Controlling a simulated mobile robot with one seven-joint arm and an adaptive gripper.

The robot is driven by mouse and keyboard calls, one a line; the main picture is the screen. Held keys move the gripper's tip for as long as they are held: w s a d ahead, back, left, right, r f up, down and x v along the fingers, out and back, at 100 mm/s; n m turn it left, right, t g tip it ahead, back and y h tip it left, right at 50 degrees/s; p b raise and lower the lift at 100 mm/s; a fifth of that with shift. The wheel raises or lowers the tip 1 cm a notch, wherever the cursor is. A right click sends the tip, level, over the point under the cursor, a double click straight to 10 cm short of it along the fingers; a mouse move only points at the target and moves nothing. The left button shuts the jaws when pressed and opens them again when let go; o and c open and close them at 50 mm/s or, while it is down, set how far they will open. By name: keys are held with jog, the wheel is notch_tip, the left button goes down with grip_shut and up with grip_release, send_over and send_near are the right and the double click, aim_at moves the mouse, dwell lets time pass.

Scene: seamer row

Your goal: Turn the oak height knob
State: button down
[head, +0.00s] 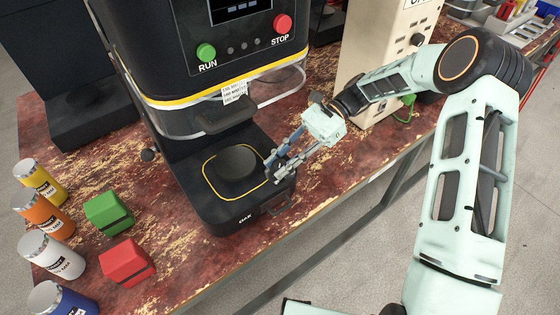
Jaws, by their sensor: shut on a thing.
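The black seamer marked OAK (218,205) stands on the worn red bench, with a round black plate (237,163) on its low base. My gripper (277,170) reaches in from the right, at the right side of this base near its front corner. Its grey fingers are closed on the oak height knob there. The fingers hide nearly all of the knob, so its turn angle cannot be told.
A green RUN button (206,52) and a red STOP button (283,24) are on the front panel. Green (108,213) and red (126,261) blocks and several cans (43,213) stand left. A cream box (385,50) stands behind my arm. The bench's front edge runs below my gripper.

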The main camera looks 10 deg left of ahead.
jog(key=c, duration=1.7)
grip_release()
jog(key=shift+o, duration=0.2)
jog(key=v, duration=0.7)
jog(key=shift+w+d, duration=0.2)
jog(key=shift+d, duration=0.05)
